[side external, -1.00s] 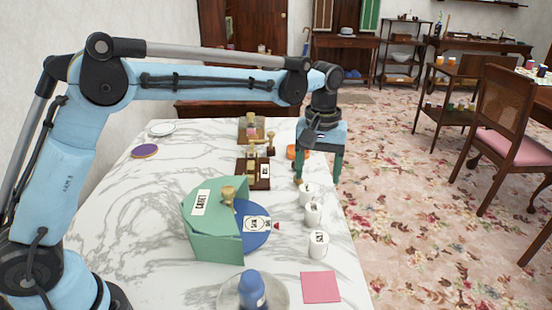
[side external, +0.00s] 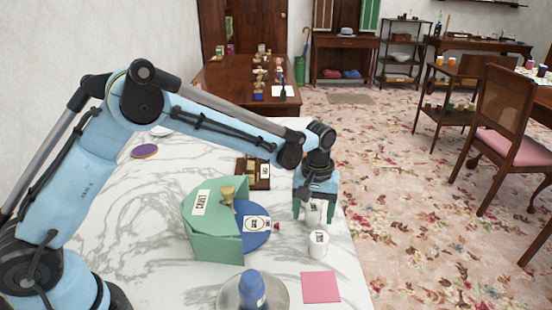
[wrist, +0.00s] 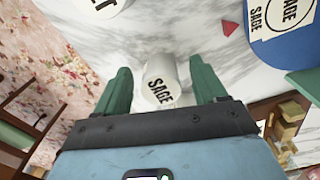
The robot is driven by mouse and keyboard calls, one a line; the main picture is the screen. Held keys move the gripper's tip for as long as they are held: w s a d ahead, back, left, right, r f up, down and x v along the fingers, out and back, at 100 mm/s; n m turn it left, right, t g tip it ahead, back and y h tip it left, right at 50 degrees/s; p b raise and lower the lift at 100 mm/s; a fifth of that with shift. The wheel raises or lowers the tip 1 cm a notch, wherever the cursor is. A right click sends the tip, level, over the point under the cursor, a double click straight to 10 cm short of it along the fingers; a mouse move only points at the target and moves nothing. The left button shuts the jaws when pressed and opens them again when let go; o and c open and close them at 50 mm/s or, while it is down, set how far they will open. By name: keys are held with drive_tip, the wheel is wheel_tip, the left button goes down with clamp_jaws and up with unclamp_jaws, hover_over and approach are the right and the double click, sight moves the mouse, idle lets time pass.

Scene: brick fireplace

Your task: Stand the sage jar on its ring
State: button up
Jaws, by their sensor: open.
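The sage jar (wrist: 160,80) is a white cylinder with a black SAGE label, seen between my open fingers in the wrist view. In the side view the jar (side external: 314,211) stands on the marble table. My gripper (side external: 314,216) is lowered around it, with a green finger on each side; in the wrist view a gap shows beside each finger (wrist: 160,72). A printed black ring marked SAGE (wrist: 290,12) is on a white patch on the blue disc (side external: 257,238), left of the jar in the side view. The green housing covers part of the disc.
A white jar (side external: 319,245) stands close in front of my gripper. The green housing (side external: 203,225) with a brass knob (side external: 228,192) stands to the left. A red pointer (wrist: 229,29) lies beside the disc. A pink square (side external: 320,287) lies nearer the camera.

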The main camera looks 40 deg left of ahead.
drive_tip(key=c, duration=1.3)
drive_tip(key=shift+o, duration=0.2)
drive_tip(key=shift+r, duration=0.1)
